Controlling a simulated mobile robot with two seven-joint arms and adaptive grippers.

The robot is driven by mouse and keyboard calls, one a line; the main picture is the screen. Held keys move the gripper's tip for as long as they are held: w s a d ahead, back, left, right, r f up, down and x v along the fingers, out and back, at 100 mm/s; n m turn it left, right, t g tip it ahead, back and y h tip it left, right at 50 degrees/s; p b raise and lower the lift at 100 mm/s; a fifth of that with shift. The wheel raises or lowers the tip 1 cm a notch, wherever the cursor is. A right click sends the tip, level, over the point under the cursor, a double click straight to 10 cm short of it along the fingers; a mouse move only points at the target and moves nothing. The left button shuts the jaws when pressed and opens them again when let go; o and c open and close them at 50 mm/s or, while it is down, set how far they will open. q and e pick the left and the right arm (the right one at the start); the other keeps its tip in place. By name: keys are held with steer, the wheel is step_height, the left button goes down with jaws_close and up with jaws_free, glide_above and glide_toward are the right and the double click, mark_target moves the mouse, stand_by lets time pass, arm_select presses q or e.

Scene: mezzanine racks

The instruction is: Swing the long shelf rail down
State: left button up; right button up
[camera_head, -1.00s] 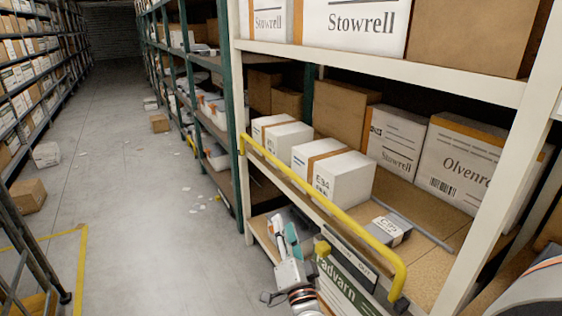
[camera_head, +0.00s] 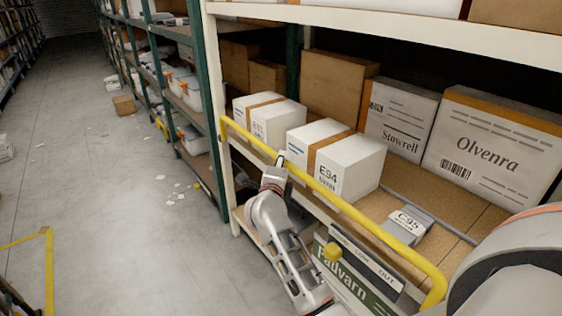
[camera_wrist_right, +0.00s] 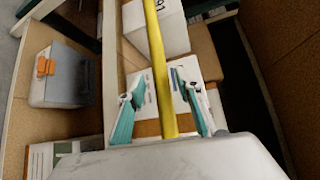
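The long yellow shelf rail (camera_head: 335,197) runs across the front of the shelf bay, from the left post to a bent end at the lower right. In the right wrist view the rail (camera_wrist_right: 158,60) passes between the two teal fingers of my right gripper (camera_wrist_right: 157,92). These fingers are spread, with gaps between them and the rail. In the head view my right gripper (camera_head: 277,168) is at the rail's left half, its fingers mostly hidden. My left gripper is not in view.
White boxes with orange bands (camera_head: 342,160) stand just behind the rail. A grey item labelled C95 (camera_head: 408,226) lies near its right end. Larger cartons (camera_head: 490,150) stand behind. The aisle floor (camera_head: 110,220) at left is mostly clear, with scattered paper scraps.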

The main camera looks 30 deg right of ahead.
steer(key=shift+x, duration=1.2)
steer(key=shift+w+d+f, duration=0.1)
steer(key=shift+w+d, duration=0.2)
steer(key=shift+w, duration=0.05)
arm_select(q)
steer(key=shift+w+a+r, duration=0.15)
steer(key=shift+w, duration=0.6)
